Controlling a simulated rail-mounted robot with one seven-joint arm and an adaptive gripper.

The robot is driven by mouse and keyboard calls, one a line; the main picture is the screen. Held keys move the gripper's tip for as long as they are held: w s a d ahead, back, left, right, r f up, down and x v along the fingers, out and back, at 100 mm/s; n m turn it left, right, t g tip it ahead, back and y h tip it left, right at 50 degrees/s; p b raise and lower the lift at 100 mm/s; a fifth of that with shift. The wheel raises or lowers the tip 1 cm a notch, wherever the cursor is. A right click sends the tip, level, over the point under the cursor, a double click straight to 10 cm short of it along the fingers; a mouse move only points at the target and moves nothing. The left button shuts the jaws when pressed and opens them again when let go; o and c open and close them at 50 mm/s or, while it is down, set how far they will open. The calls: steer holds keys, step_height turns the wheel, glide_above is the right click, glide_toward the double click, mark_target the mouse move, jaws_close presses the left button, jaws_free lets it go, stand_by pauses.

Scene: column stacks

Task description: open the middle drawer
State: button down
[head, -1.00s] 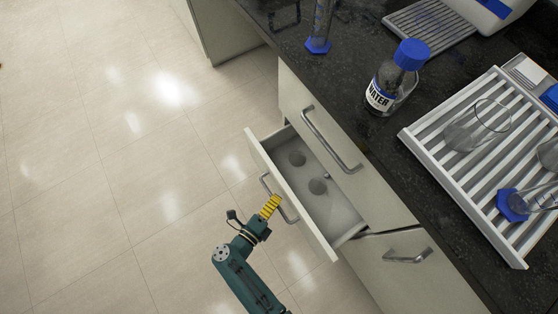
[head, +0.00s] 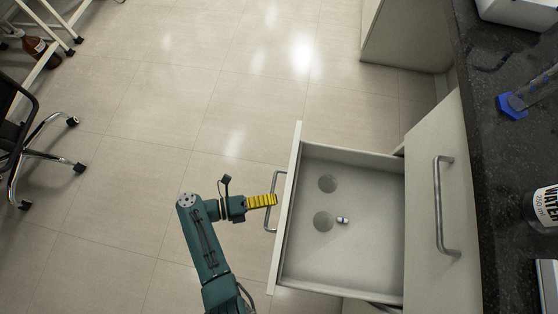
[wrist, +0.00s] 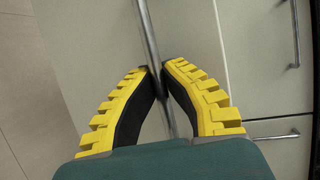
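The open drawer (head: 365,255) sits below a closed upper drawer front (head: 437,130) in the head view. It is pulled well out, and its pale inside shows from above. Its metal bar handle (head: 272,205) is on the outer face of the drawer front (head: 287,215). My gripper (head: 275,199) reaches the handle from the left. In the wrist view the yellow fingers of my gripper (wrist: 160,68) close in on both sides of the handle bar (wrist: 149,35), which runs between their tips. The fingers look shut on it.
The dark counter (head: 490,150) holds a labelled bottle (head: 544,207) and a blue-based cylinder (head: 512,105). A chair (head: 40,150) stands far left.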

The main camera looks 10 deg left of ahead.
stand_by(0.3)
steer(key=c, duration=1.1)
jaws_free()
steer(key=shift+w, duration=0.1)
steer(key=shift+a, duration=0.15)
steer(key=v, duration=1.1)
steer(key=shift+s+a+r, duration=0.1)
steer(key=shift+s+a, duration=0.15)
steer(key=shift+a, duration=0.1)
